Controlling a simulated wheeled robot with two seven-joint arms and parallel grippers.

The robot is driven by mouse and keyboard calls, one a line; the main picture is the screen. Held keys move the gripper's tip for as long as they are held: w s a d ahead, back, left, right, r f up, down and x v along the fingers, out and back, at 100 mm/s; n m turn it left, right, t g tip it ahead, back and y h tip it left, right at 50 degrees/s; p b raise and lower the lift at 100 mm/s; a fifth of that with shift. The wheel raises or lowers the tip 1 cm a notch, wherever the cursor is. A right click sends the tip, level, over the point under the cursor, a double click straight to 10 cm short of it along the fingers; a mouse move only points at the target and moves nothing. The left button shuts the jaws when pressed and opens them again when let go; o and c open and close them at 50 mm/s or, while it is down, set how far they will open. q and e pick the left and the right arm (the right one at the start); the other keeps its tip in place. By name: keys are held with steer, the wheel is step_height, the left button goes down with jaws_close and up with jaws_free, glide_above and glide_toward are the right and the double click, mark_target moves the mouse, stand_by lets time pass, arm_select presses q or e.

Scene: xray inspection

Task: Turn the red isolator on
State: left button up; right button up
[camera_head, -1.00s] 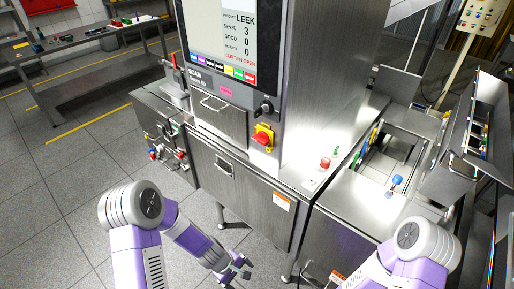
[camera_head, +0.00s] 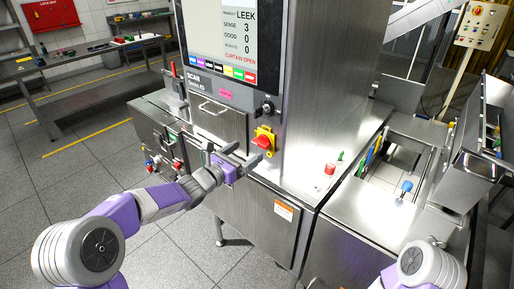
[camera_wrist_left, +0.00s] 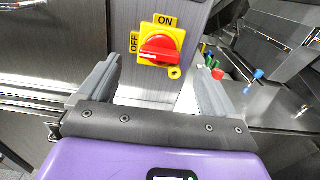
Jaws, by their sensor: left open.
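The red isolator (camera_head: 263,142) is a red rotary handle on a yellow plate on the front of the steel machine. In the left wrist view the isolator (camera_wrist_left: 160,47) shows an ON label above and an OFF label at its left. Its handle lies roughly level, in line with OFF. My left gripper (camera_head: 244,153) is open and empty just in front of the isolator, a little to its lower left in the head view. In the left wrist view its two fingers point toward the isolator, one on each side, apart from it. My right gripper is out of view.
A black key switch (camera_head: 267,107) sits above the isolator, and a drawer handle (camera_head: 213,108) is at its left. Red and blue valve fittings (camera_head: 163,165) are at the machine's lower left.

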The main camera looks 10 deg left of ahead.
mark_target(259, 144)
arm_select(q)
steer(key=x, duration=0.6)
steer(key=shift+w+d+f, duration=0.1)
steer(key=shift+d, duration=0.05)
steer(key=c, duration=1.1)
steer(key=shift+o, duration=0.2)
steer(key=shift+f+m+b, duration=0.15)
steer(key=shift+m+b, duration=0.25)
steer(key=shift+b, duration=0.35)
steer(key=shift+m+b, duration=0.4)
steer(key=shift+b, duration=0.1)
steer(key=o, duration=1.1)
steer(key=shift+c, duration=0.2)
